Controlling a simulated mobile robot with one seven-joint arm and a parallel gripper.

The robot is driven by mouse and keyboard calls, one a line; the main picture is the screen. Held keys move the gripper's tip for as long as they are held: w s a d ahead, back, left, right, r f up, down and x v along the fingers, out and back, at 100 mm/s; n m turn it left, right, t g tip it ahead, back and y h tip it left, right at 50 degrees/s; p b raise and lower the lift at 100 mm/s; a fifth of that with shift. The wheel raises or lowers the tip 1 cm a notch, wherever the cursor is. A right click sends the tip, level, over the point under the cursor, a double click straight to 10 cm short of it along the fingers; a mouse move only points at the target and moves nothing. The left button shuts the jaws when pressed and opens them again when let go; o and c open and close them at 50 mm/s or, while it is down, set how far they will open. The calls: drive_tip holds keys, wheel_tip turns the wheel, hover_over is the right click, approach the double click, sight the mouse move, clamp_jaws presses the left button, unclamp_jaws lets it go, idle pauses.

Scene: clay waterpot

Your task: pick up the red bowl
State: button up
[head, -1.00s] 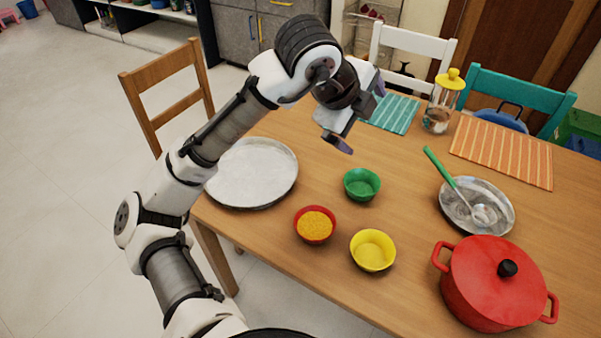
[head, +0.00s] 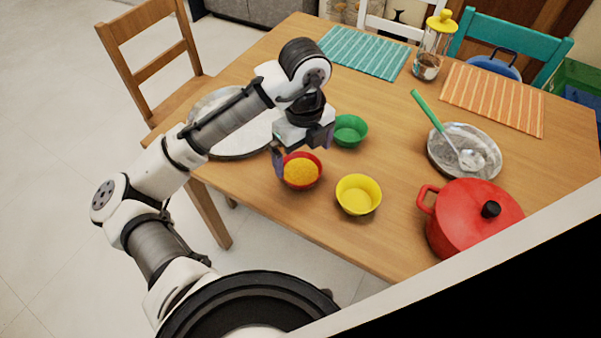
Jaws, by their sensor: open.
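The red bowl (head: 302,184), filled with orange-yellow grains, sits upright on the wooden table near its front left edge. My gripper (head: 302,154) is open and empty, pointing down at the bowl. One finger shows by the bowl's left rim and the other near its back right side. I cannot tell whether either finger touches the bowl. The gripper overlaps the far part of the rim in the picture.
A yellow bowl (head: 359,195) stands close to the right and a green bowl (head: 350,131) behind. A metal tray (head: 240,150) lies left, partly behind my arm. A red pot (head: 470,222) and a pan (head: 440,150) with a ladle stand right. A pale-edged black area covers the lower right.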

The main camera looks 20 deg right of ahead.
drive_tip(key=shift+a+f, duration=0.15)
drive_tip(key=shift+f, duration=1.2)
drive_tip(key=shift+a+f, duration=0.1)
drive_tip(key=shift+f, duration=1.25)
drive_tip(key=c, duration=0.8)
drive_tip(key=shift+r, duration=0.1)
